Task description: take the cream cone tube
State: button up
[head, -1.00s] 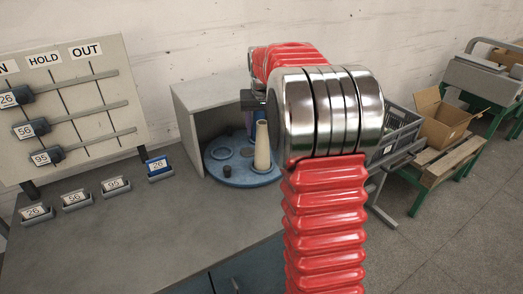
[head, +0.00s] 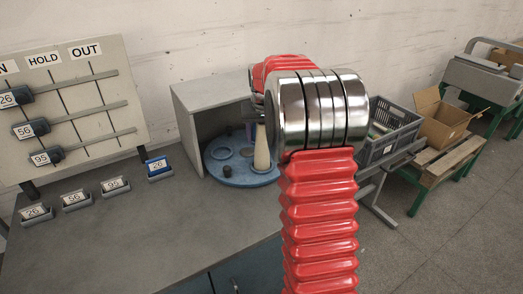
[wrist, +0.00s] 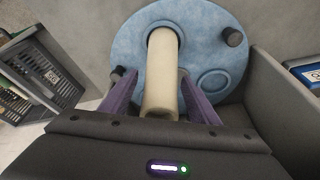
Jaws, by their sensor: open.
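The cream cone tube (head: 261,150) stands upright on a round blue turntable (head: 235,180) inside a grey open-fronted cubby. In the wrist view the cream cone tube (wrist: 161,80) lies between the two purple fingers of my gripper (wrist: 157,78), one on each side. The jaws are open, and I cannot tell whether either finger touches the tube. In the head view my arm hides most of my gripper. The blue turntable (wrist: 205,35) also shows in the wrist view, with ring marks and dark pegs.
The cubby's left wall (head: 187,130) and top (head: 212,88) stand close around the turntable. A grey crate (head: 388,130) and a cardboard box (head: 440,118) are to the right. The sign board (head: 75,100) and several numbered tags are to the left. The counter front (head: 150,225) is clear.

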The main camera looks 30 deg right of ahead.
jog(key=c, duration=1.2)
jog(key=shift+r, duration=0.15)
notch_tip(320, 180, up, 10)
jog(key=shift+f, duration=0.1)
dwell(0.5)
